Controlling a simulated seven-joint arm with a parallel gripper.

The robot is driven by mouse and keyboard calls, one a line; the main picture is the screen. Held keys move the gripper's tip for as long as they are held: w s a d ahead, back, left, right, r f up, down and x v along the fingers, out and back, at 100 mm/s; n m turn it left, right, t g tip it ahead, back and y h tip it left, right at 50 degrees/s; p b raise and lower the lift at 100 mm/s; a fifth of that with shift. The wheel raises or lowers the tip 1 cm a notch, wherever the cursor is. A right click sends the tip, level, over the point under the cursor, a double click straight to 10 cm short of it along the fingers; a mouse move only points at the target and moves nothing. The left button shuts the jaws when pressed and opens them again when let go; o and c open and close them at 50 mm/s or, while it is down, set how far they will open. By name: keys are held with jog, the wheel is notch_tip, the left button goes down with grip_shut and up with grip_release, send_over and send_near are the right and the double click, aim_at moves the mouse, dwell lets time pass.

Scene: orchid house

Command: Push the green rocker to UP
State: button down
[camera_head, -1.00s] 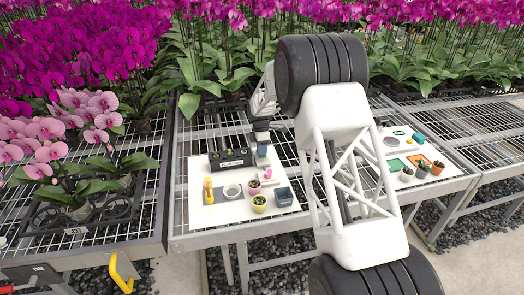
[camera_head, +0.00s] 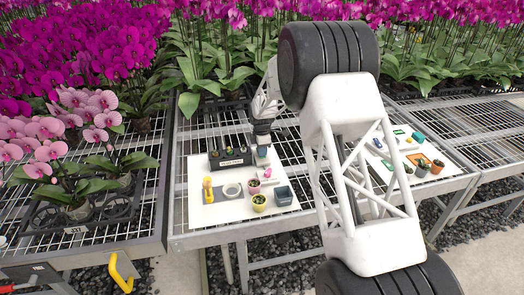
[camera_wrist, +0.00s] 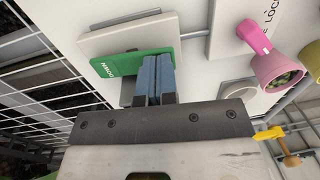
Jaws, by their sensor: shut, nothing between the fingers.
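The green rocker (camera_wrist: 113,66) shows in the wrist view at upper centre, set on a white housing, with the word DOWN readable on its left end. Its right end is partly hidden behind my fingers. My gripper (camera_wrist: 158,62) is shut and empty, its blue fingertips over or against the right part of the rocker; I cannot tell whether they touch it. In the head view my gripper (camera_head: 262,158) points down over the back right of the left white board. I cannot make out the rocker there.
A pink pot (camera_wrist: 280,70) stands right of my fingers in the wrist view. Another board lies right of my arm.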

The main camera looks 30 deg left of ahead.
jog(key=shift+s+d+f+t+y, duration=0.15)
jog(key=shift+s+f+t+y, duration=0.1)
jog(key=shift+t+y, duration=0.35)
jog(key=shift+s+d+f+t+y, duration=0.1)
jog(key=shift+d+f+t+y, duration=0.1)
jog(key=shift+t+y, duration=0.4)
jog(key=shift+w+a+r, duration=0.15)
jog(key=shift+w+a, duration=0.05)
jog(key=shift+a, duration=0.05)
jog(key=shift+w+a+r, duration=0.25)
jog(key=shift+w+a, duration=0.05)
jog(key=shift+w, duration=0.05)
jog(key=shift+r, duration=0.2)
notch_tip(320, 180, up, 13)
jog(key=s+d, duration=0.2)
jog(key=shift+s+d, duration=0.2)
jog(key=shift+s, duration=0.05)
dwell(0.5)
jog(key=shift+r, duration=0.1)
jog(key=shift+d, duration=0.1)
